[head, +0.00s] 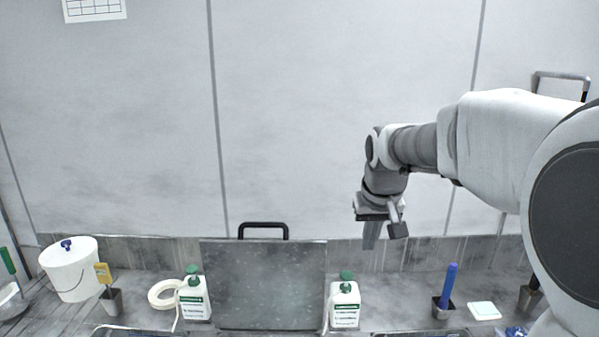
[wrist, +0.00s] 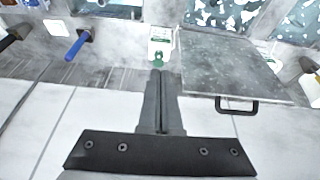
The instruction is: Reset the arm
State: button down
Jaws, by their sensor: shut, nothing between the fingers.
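My arm reaches in from the right of the head view, bent at the wrist so that my gripper (head: 371,236) points down. It hangs in front of the pale wall, above the back of the bench. In the wrist view the two fingers of my gripper (wrist: 161,75) lie close together with nothing between them. A white bottle with a green cap (head: 344,302) stands below and left of the gripper; it also shows just past the fingertips in the wrist view (wrist: 160,42). The gripper appears to touch nothing.
A grey plate with a black handle (head: 263,285) stands at the middle of the bench. A second white bottle (head: 195,297), a tape roll (head: 163,294) and a white bucket (head: 69,272) are at left. A blue-handled tool (head: 449,286) and white pad (head: 484,310) are at right.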

jog(key=s+f+t, duration=0.1)
jog(key=s, duration=2.5)
jog(key=shift+f, duration=0.35)
jog(key=shift+d, duration=0.1)
